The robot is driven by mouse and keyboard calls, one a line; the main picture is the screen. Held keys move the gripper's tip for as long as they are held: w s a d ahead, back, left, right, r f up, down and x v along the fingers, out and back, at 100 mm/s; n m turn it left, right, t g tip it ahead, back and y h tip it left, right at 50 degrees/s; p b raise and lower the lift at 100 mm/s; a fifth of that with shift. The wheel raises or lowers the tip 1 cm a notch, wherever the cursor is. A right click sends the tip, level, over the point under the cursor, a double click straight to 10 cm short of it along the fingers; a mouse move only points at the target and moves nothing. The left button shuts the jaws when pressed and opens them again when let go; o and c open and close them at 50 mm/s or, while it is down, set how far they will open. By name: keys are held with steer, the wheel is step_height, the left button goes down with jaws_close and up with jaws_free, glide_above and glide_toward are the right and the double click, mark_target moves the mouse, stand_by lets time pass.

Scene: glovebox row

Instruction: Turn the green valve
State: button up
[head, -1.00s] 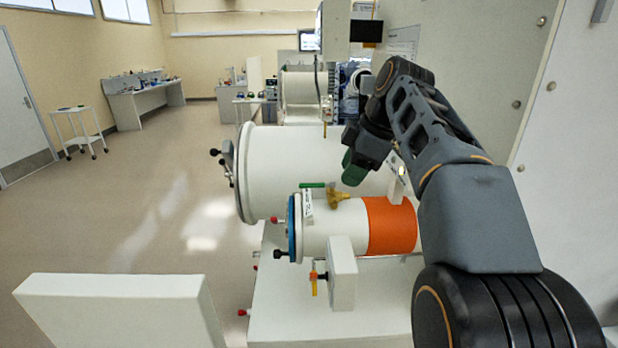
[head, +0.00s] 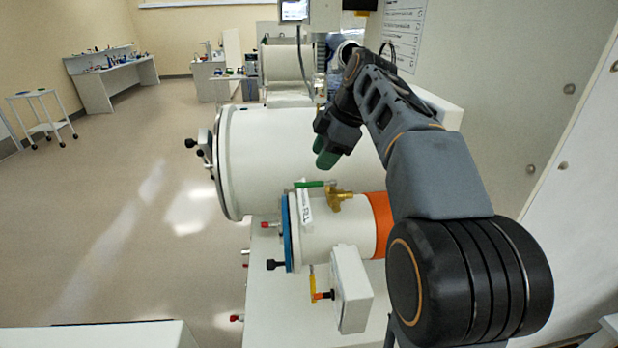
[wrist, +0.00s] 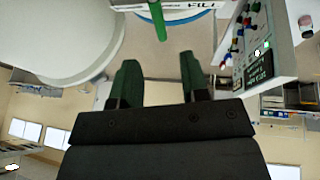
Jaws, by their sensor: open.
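The green valve is a green lever handle (head: 308,184) on a brass body (head: 338,198), on top of the small white cylinder (head: 335,228) with the orange band. The lever points left, roughly along the cylinder. My gripper (head: 326,153) is above the valve and apart from it, its green-tipped fingers pointing down. In the wrist view the two green fingers (wrist: 160,80) stand open with nothing between them. The green lever also shows in the wrist view (wrist: 158,20), at the top and beyond the fingertips. The brass body is not visible in the wrist view.
A large white cylinder (head: 290,155) lies behind the small one. A white label tag (head: 306,207) hangs beside the green lever. Open floor lies to the left.

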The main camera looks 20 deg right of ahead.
mark_target(310, 183)
steer(key=x, duration=0.7)
steer(key=shift+a+f+p, duration=0.1)
steer(key=shift+f+p, duration=0.25)
steer(key=shift+p, duration=0.05)
jaws_close()
